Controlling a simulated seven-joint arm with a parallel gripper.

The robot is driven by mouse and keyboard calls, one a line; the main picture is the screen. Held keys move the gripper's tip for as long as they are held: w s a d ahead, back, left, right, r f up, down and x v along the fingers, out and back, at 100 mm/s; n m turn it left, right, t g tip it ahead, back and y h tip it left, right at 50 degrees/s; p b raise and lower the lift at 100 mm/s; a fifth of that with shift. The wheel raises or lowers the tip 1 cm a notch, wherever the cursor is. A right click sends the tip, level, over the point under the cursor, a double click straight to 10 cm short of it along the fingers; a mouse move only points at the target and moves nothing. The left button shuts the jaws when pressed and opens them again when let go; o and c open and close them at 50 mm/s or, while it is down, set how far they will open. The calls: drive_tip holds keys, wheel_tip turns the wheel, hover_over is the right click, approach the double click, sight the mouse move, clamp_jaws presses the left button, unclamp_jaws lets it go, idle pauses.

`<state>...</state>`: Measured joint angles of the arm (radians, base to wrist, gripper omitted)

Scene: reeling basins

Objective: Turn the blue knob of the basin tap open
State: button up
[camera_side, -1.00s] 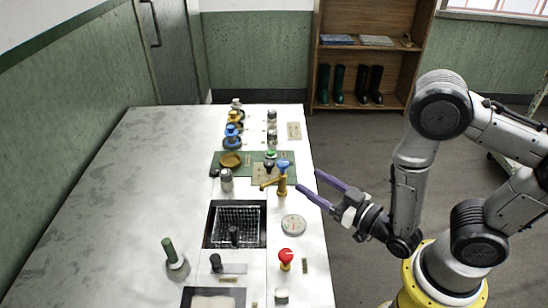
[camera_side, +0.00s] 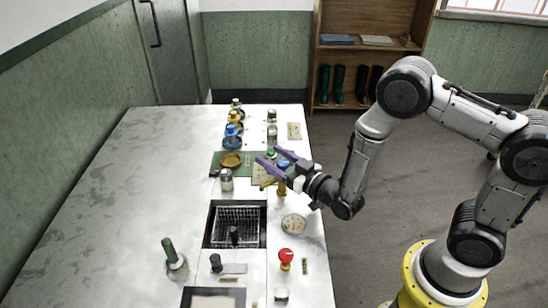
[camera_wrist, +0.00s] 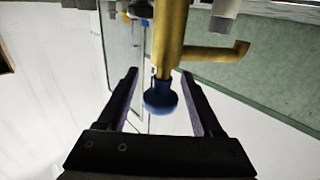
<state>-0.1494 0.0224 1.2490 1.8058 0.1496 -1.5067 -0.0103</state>
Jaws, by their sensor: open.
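The brass basin tap (camera_side: 281,188) stands at the right side of the worktop, partly hidden by my gripper. Its blue knob (camera_side: 283,163) shows between the fingers in the side view. My gripper (camera_side: 267,157) is open around the knob's place, its purple fingers pointing left. In the wrist view the blue knob (camera_wrist: 160,97) lies between the two open fingers of my gripper (camera_wrist: 160,72), with a gap on each side. The brass tap body and spout (camera_wrist: 172,40) show beyond it.
A red knob (camera_side: 286,256) and a round gauge (camera_side: 294,224) stand in front of the tap. A sunken basin with a wire basket (camera_side: 236,218) lies to its left. Blue and yellow valves (camera_side: 233,130) stand behind. The worktop's far left is bare.

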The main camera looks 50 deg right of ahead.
sight(279, 167)
clamp_jaws()
idle(0.3)
drive_tip(key=shift+n+y, duration=0.3)
drive_tip(key=shift+y, duration=0.2)
drive_tip(key=shift+s+a+n+g+y, duration=0.5)
drive_tip(key=shift+n+g+y, duration=2.4)
drive_tip(key=shift+g, duration=0.1)
drive_tip(key=shift+s+a+n+g+y, duration=0.5)
drive_tip(key=shift+a+n+g+y, duration=0.05)
drive_tip(key=shift+n+g+y, duration=2.3)
drive_tip(key=shift+s+a+n+g+y, duration=0.5)
drive_tip(key=shift+n+g+y, duration=2.25)
drive_tip(key=shift+n+g, duration=0.3)
drive_tip(key=shift+g, duration=0.3)
